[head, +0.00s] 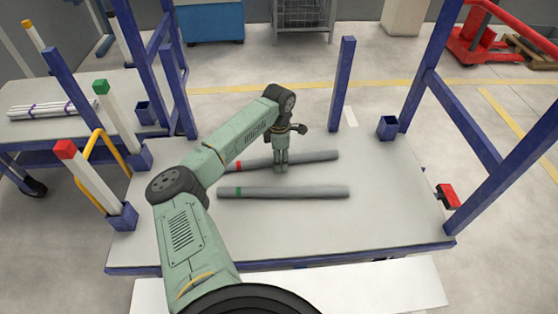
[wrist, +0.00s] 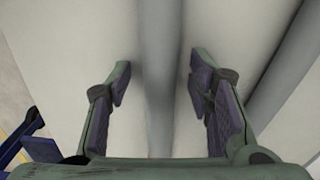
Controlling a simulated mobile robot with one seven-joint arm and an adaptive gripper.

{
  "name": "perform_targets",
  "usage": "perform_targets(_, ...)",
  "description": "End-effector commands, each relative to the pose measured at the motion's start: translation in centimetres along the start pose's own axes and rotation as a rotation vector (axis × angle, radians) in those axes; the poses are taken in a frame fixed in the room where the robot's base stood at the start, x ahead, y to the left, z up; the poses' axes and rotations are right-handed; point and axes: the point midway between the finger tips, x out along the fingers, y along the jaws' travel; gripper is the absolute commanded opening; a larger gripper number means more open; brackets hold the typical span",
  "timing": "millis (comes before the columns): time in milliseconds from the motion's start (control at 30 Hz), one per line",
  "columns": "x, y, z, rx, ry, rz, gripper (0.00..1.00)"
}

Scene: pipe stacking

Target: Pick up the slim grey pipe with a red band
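The slim grey pipe with a red band (head: 316,156) lies on the grey table, its red band near its left end. A second grey pipe with a green band (head: 300,192) lies in front of it. My gripper (head: 281,170) points down over the red-banded pipe, partly hiding its middle. In the wrist view my gripper (wrist: 159,82) is open, with one finger on each side of a grey pipe (wrist: 158,120), apparently the red-banded one. The other pipe (wrist: 290,65) runs outside the right finger. I cannot tell how high the fingertips are.
Blue posts (head: 343,85) rise around the table (head: 380,220). Square blue holders (head: 387,128) stand at its edges. White posts with a red cap (head: 64,150) and a green cap (head: 101,87) stand at the left. A side table holds white pipes (head: 50,109). The table's right part is clear.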

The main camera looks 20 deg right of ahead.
Motion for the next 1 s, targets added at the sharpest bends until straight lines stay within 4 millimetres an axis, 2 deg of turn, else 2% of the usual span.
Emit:
perform_targets(67, -0.02, 0.0, 0.0, 0.0, 0.0, 0.0, 0.4)
perform_targets(667, -0.05, 0.0, 0.0, 0.0, 0.0, 0.0, 0.0)
perform_targets(1000, -0.17, 0.03, 0.0, 0.0, 0.0, 0.001, 0.0)
